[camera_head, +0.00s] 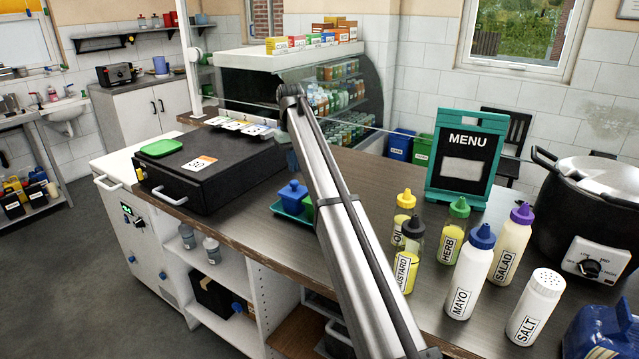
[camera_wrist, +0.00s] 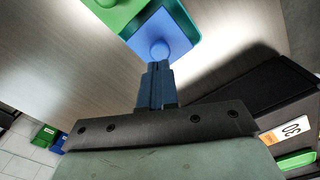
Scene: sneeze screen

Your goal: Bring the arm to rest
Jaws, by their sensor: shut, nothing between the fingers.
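My arm reaches across the counter in the head view, its silver link crossing the middle of the picture. My gripper (camera_wrist: 157,68) shows in the wrist view with its dark blue fingers together and empty. The gripper is mostly hidden behind the arm there.
A black flat-topped appliance (camera_head: 215,178) stands left of the tray. Several sauce bottles, including mayo (camera_head: 470,275), and a salt shaker (camera_head: 536,308) crowd the right front. A menu board (camera_head: 467,160) and a big black pot (camera_head: 590,215) stand behind. A glass-fronted display (camera_head: 335,95) lies beyond.

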